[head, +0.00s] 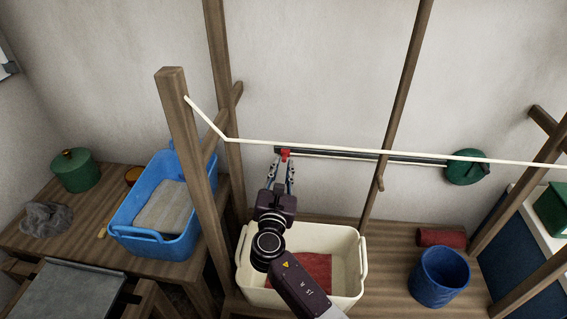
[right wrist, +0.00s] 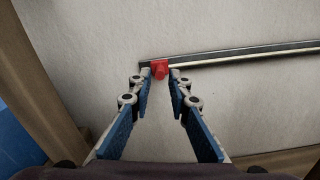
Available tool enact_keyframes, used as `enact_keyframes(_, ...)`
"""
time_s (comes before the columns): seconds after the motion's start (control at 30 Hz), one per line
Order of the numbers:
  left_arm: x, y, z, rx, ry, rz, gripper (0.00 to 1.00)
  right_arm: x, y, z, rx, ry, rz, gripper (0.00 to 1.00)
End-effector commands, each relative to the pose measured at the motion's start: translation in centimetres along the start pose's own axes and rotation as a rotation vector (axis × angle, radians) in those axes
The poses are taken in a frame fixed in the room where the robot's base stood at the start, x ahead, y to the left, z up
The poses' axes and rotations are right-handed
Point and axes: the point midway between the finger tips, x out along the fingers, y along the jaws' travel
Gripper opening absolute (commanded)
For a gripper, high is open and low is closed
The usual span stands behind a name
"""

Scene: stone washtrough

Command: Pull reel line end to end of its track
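The reel line end is a small red block (head: 285,154) at the left end of a dark horizontal track (head: 350,155); it also shows in the right wrist view (right wrist: 160,69). A pale line runs along the track from it to the green reel (head: 466,167) at the right. My right gripper (head: 284,160) reaches up to the track, its two fingertips on either side of the red block, and looks shut on it. The fingertips also flank the block in the right wrist view (right wrist: 160,75). My left gripper is not in view.
A pale cord (head: 350,147) crosses in front of the track between wooden posts (head: 178,115). Below are a cream basin (head: 335,235) with a red cloth, a blue bucket (head: 438,277) and a red roll (head: 440,237). A blue tub (head: 150,243) stands left.

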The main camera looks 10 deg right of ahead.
Motion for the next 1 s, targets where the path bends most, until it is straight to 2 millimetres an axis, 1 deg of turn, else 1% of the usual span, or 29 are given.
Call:
enact_keyframes(0.03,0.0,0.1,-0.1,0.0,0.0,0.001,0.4,-1.2,0.0,-0.1,0.002,0.002,0.001,0.17)
enact_keyframes(0.2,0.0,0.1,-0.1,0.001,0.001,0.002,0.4,-5.0,0.0,-0.1,0.001,0.003,0.001,0.17)
enact_keyframes(0.3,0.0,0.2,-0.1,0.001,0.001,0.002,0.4,-6.9,0.0,-0.1,0.001,0.003,0.001,0.17)
enact_keyframes(0.4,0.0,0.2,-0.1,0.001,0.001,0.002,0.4,-8.3,0.0,-0.1,0.0,0.002,0.0,0.17)
enact_keyframes(0.5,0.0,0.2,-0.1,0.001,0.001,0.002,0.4,-9.2,0.0,-0.1,0.0,0.002,0.001,0.17)
enact_keyframes(0.6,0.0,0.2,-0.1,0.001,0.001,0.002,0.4,-9.6,0.1,-0.1,-0.001,0.001,0.001,0.17)
enact_keyframes(1.0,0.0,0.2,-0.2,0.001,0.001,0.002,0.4,-9.7,0.1,-0.1,0.0,0.001,0.001,0.17)
